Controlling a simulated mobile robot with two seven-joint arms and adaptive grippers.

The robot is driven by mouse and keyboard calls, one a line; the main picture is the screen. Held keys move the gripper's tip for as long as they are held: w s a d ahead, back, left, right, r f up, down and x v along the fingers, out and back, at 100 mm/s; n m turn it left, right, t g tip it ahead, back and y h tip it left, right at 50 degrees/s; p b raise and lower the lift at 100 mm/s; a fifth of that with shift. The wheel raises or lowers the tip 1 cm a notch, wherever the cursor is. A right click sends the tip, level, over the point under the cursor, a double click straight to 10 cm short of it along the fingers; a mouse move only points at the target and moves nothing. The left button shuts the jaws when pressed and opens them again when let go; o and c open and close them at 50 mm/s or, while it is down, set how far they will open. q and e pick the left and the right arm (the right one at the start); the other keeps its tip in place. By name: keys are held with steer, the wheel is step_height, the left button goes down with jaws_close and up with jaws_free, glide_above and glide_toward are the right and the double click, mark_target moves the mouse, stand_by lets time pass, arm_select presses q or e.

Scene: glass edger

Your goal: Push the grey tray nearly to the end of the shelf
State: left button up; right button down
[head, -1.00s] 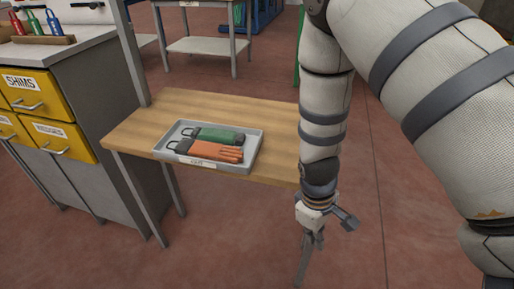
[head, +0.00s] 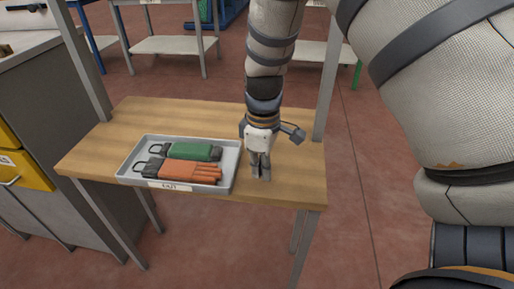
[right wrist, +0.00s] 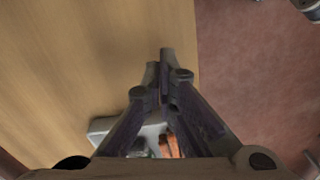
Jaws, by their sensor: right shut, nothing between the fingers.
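The grey tray (head: 230,172) lies on the wooden shelf (head: 297,188), near its front edge and left of the middle. In it lie a green glove (head: 190,151) and an orange glove (head: 190,171), both with dark cuffs. My right gripper (head: 260,177) points down just right of the tray's right side, shut and empty. I cannot tell whether it touches the tray. In the right wrist view the fingers (right wrist: 160,65) are close together, and part of the tray (right wrist: 103,126) shows behind them. My left gripper is not in view.
The shelf is bare to the right of my gripper and behind the tray. A cabinet with yellow drawers (head: 22,170) stands at the left.

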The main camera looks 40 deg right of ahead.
mark_target(246, 179)
step_height(246, 179, down, 2)
steer(key=shift+s+f, duration=0.1)
steer(key=shift+f, duration=0.1)
steer(key=w, duration=0.1)
steer(key=a, duration=0.1)
steer(key=w, duration=0.1)
steer(key=shift+w+a+r, duration=0.2)
steer(key=shift+w+r, duration=0.1)
steer(key=shift+w, duration=0.05)
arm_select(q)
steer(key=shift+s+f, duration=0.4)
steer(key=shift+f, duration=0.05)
arm_select(e)
steer(key=shift+w+a+r, duration=0.1)
steer(key=shift+w+a, duration=0.2)
steer(key=shift+w, duration=0.2)
